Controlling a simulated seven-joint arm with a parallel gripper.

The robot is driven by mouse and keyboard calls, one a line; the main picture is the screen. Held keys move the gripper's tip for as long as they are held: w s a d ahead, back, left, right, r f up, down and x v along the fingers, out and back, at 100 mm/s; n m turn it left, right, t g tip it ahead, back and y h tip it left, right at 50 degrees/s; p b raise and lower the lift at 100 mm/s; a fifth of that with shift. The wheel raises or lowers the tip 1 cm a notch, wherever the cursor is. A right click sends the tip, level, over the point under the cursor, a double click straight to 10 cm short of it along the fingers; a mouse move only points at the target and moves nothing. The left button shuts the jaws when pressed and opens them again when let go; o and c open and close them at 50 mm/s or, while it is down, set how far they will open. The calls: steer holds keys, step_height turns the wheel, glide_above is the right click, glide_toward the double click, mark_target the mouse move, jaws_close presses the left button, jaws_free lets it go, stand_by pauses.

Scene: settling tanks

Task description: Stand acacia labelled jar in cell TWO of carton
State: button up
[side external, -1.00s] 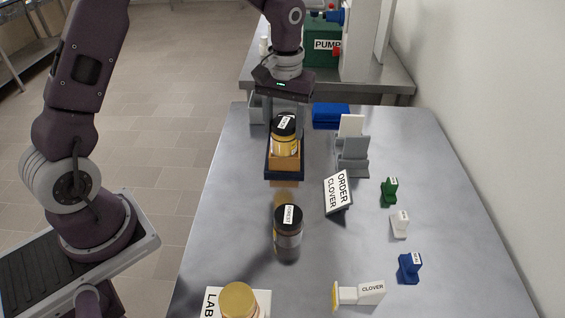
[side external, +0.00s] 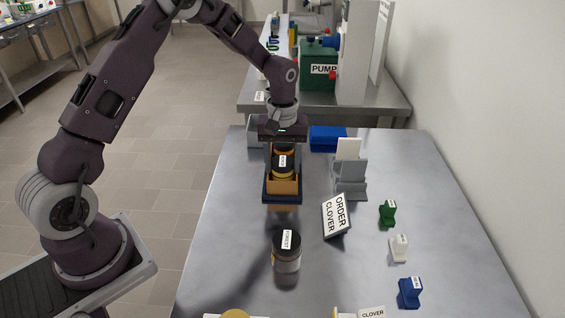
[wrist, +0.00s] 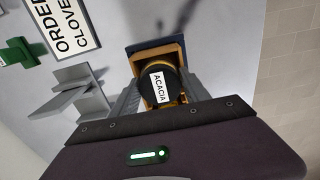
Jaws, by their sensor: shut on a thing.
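The acacia jar, black-lidded with a white ACACIA label (wrist: 158,88), is between my gripper's fingers (wrist: 160,92) in the wrist view. In the side view it (side external: 283,167) is upright, its lower part hidden by the tan wall of the carton (side external: 283,187). My gripper (side external: 283,152) is shut on the jar from above. The carton is tan with a dark blue edge; its cell numbers cannot be read. I cannot tell whether the jar touches the cell floor.
Another dark-lidded jar (side external: 286,248) stands in front of the carton. An ORDER CLOVER sign (side external: 335,214) and a grey stand (side external: 349,178) are to the right. Green (side external: 387,212), white (side external: 399,247) and blue (side external: 410,291) small pieces line the right side. The table between is clear.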

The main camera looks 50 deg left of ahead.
steer(key=shift+s+f, duration=0.2)
steer(key=shift+f, duration=0.5)
steer(key=o, duration=1.7)
steer(key=shift+c, duration=0.2)
step_height(320, 180, up, 13)
steer(key=s+d+r+m+t, duration=0.2)
steer(key=s+d+r+m, duration=0.1)
steer(key=s+r, duration=0.5)
steer(key=s+d+r+m+t, duration=0.1)
steer(key=s+m, duration=0.2)
steer(key=s, duration=0.7)
steer(key=s+d+r+m+t, duration=0.1)
steer(key=s+m+t, duration=0.1)
steer(key=s, duration=0.8)
steer(key=shift+s+d+r+m+t, duration=0.3)
steer(key=shift+s+d+r+m, duration=0.1)
steer(key=shift+m, duration=0.1)
